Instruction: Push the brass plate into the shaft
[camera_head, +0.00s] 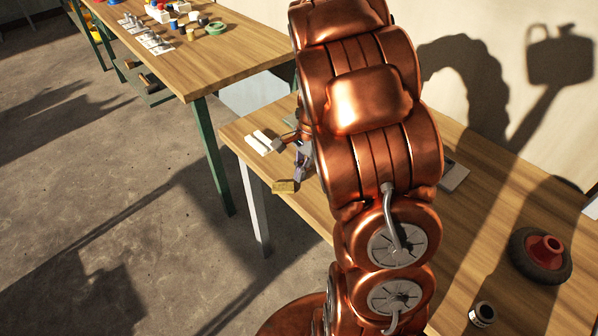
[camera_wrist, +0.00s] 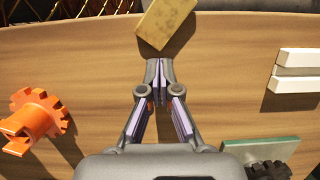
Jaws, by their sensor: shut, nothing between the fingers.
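The brass plate (camera_wrist: 166,23) is a flat, yellowish rectangle lying at a slant at the far edge of the wooden table in the wrist view. Part of it reaches past that edge. In the head view the brass plate (camera_head: 284,187) shows at the table's left edge, beside my arm. My gripper (camera_wrist: 158,68) is shut and empty, its tips pointing at the plate's near side. A small gap seems to lie between tips and plate, but contact is hard to judge. In the head view my arm hides most of my gripper. I cannot make out a shaft.
An orange toothed part (camera_wrist: 35,120) lies left on the table (camera_wrist: 85,90). Two white bars (camera_wrist: 297,70) lie right, with a pale green slab (camera_wrist: 260,152) nearer. Another workbench (camera_head: 220,50) holds small parts.

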